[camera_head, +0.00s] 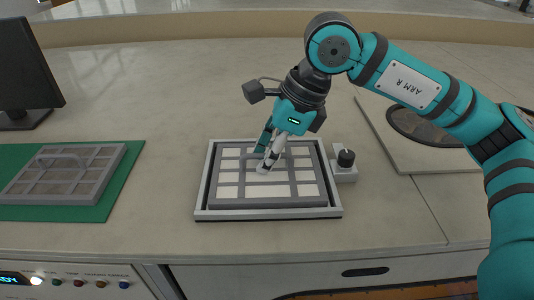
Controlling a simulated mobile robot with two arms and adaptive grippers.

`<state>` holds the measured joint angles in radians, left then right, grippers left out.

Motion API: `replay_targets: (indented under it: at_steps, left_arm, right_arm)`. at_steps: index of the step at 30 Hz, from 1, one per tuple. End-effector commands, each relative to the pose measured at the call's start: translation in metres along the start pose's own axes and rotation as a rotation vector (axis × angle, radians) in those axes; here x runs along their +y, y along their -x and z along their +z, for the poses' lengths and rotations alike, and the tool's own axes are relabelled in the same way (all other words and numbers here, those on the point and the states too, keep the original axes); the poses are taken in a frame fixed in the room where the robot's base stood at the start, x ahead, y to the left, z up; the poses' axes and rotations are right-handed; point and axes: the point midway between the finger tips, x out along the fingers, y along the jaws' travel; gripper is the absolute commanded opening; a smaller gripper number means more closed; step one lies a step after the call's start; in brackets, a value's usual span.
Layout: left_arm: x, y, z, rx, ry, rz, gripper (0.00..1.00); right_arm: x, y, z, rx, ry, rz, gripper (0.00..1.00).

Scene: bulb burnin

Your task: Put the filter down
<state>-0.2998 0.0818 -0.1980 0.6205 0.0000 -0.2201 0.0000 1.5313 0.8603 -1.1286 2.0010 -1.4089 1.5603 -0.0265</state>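A grey grid filter with an arched handle (298,204) lies inside a shallow grey-rimmed tray (199,190) in the middle of the counter. It looks level within the rim; whether it touches the tray floor cannot be told. My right gripper (264,161) points down over the filter, with its fingertips at the handle. The fingers hide part of the handle, and I cannot tell whether they grip it or only stand around it. A similar grey grid filter with an arched handle (88,195) lies on a green mat (121,174) at the left. My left gripper is not in view.
A black-knobbed white block (345,172) stands against the tray's right side. A pale board with a dark round opening (385,150) lies at the right. A black monitor (28,70) stands at the back left. The counter behind the tray is clear.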

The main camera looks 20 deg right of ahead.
Motion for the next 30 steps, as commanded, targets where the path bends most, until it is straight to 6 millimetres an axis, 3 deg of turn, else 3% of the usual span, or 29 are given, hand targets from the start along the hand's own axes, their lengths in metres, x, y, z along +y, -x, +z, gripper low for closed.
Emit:
replay_targets:
  at_steps: [14, 24, 30]
  left_arm:
    - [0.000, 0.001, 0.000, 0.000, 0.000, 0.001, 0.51]
    - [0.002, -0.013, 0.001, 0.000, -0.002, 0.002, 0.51]
    - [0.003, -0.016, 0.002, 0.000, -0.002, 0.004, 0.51]
  right_arm:
    - [-0.001, 0.010, 0.002, -0.003, -0.001, -0.003, 0.29]
    - [-0.001, 0.081, 0.002, -0.003, 0.000, -0.004, 0.29]
    - [0.000, 0.112, 0.002, -0.002, 0.000, -0.002, 0.29]
